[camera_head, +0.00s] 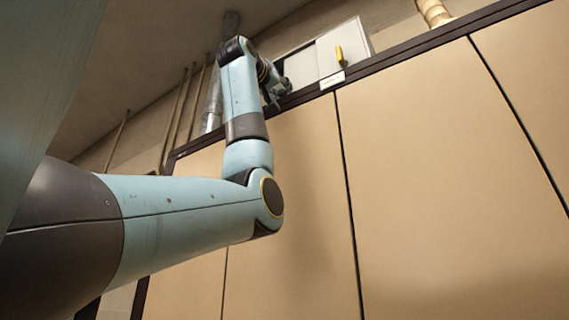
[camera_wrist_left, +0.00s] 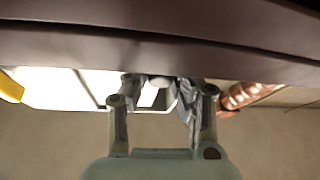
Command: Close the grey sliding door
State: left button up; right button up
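The grey sliding door (camera_head: 352,46) is a pale panel with a yellow handle (camera_head: 340,57), set in a box above the dark beam at the top of the head view. A lighter section of the box lies left of the door. My left gripper (camera_head: 277,92) is by the box's left end, apart from the handle. In the left wrist view its two fingers (camera_wrist_left: 162,95) stand apart, with pale and grey shapes behind them. The yellow handle also shows at that view's left edge (camera_wrist_left: 10,88). My right gripper is not in view.
Tall tan panels (camera_head: 430,150) with dark seams fill the space below the dark beam (camera_head: 430,55). A copper-coloured pipe (camera_head: 434,12) stands at top right. A silvery pipe (camera_head: 213,100) and thin rods are on the wall at left.

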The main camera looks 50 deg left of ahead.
pick_arm(q)
jog(key=shift+o, duration=1.9)
jog(key=v, duration=1.2)
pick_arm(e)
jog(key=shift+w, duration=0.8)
pick_arm(q)
jog(key=shift+f, duration=0.1)
